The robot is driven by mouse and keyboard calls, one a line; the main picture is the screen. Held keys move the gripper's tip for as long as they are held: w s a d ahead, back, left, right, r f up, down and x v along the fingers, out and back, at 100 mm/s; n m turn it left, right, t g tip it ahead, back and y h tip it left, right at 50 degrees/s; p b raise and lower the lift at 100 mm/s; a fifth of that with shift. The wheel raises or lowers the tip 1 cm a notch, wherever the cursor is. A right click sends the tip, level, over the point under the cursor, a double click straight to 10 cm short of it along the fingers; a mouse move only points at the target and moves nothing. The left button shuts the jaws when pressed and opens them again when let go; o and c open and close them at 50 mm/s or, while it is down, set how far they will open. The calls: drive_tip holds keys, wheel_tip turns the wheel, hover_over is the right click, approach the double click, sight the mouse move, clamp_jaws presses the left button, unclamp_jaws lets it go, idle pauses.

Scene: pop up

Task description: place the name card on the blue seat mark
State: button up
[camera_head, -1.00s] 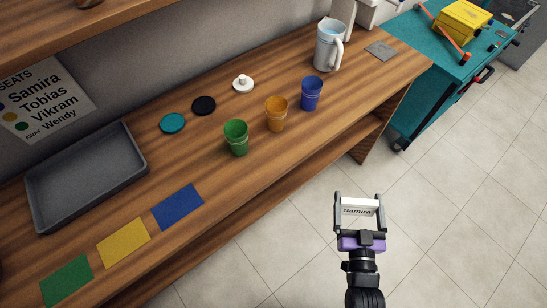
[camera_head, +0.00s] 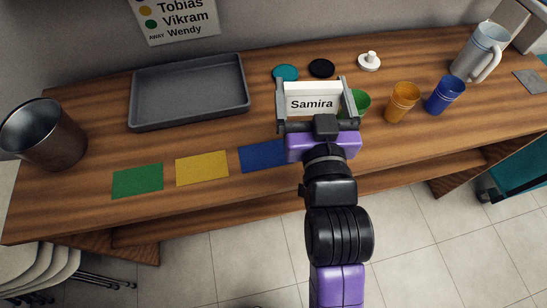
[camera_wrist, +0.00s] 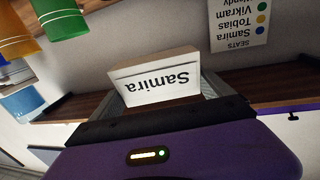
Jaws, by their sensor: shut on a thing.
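My gripper (camera_head: 313,105) is shut on the white name card (camera_head: 312,88), which reads "Samira". The card is held between the two fingers, upright and face toward the head camera; it also fills the middle of the wrist view (camera_wrist: 160,78), upside down there. The blue seat mark (camera_head: 262,156) lies flat near the table's front edge, just left of and below my gripper in the head view. My purple gripper body covers its right part. How high the card is above the table I cannot tell exactly.
A yellow mark (camera_head: 202,168) and a green mark (camera_head: 138,181) lie to the left. A grey tray (camera_head: 190,120) is behind them. A green cup (camera_head: 361,103), an orange cup (camera_head: 402,102) and a blue cup (camera_head: 444,96) stand to the right. A seats sign (camera_head: 178,20) hangs on the wall.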

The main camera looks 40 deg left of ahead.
drive_tip(key=s+a+r+n+g+y+b, duration=0.1)
drive_tip(key=s+a+r+n+g+y, duration=0.1)
drive_tip(key=s+a+r, duration=0.4)
drive_tip(key=f, duration=0.7)
drive_tip(key=f+b, duration=0.1)
drive_tip(key=f, duration=0.6)
drive_tip(key=f+b, duration=0.1)
drive_tip(key=f, duration=0.6)
drive_tip(key=shift+s, duration=0.35)
drive_tip(key=shift+f, duration=0.1)
drive_tip(key=o, duration=1.1)
drive_tip(key=shift+c, duration=0.2)
drive_tip(key=b+v, duration=0.1)
drive_tip(key=v, duration=1.1)
drive_tip(key=shift+b, duration=0.3)
